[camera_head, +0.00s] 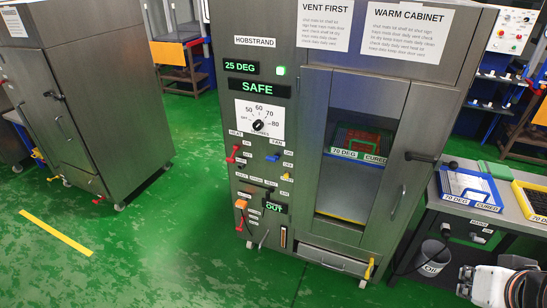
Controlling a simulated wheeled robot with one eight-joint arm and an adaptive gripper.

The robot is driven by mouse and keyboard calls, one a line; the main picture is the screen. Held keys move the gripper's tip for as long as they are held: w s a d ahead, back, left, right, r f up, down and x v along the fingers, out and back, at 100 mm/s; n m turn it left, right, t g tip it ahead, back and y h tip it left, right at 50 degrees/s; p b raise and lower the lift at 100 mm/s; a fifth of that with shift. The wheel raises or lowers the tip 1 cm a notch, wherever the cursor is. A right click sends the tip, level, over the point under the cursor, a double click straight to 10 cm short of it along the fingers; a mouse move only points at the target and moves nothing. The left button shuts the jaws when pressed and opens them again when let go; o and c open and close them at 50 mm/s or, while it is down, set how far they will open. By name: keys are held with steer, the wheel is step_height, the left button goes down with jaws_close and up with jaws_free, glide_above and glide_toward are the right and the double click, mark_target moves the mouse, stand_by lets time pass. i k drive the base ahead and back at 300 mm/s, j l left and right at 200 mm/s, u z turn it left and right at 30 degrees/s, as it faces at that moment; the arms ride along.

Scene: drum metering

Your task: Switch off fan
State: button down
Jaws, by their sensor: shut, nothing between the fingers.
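The tall grey cabinet (310,130) stands in the middle of the head view. Its panel has a small FAN label (277,142) with a blue lever (272,157) just below it. Small labels sit to the right of the blue lever, too small to read surely, so I cannot tell its setting. A red lever (232,154) is under the HEAT label to its left. The display reads 25 DEG (241,67) and SAFE (258,88), with a green lamp lit. My arm shows at the lower right, well away from the panel; my gripper's fingers are not in view.
A round dial (259,125) is above the levers. An orange handle (241,204) and OUT display (275,208) are below. The cabinet's glazed door (362,150) looks shut. A bench with a blue tray (466,187) stands right.

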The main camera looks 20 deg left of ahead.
mark_target(273, 158)
steer(key=i+j, duration=0.1)
steer(key=j, duration=0.3)
steer(key=i+j, duration=0.15)
steer(key=j, duration=0.25)
steer(key=i+j, duration=0.1)
steer(key=j, duration=0.35)
steer(key=i+j, duration=0.15)
steer(key=j, duration=0.25)
steer(key=i+j, duration=0.1)
steer(key=j, duration=0.3)
steer(key=i+j, duration=0.1)
steer(key=j, duration=0.3)
steer(key=i+j, duration=0.15)
steer(key=j, duration=0.25)
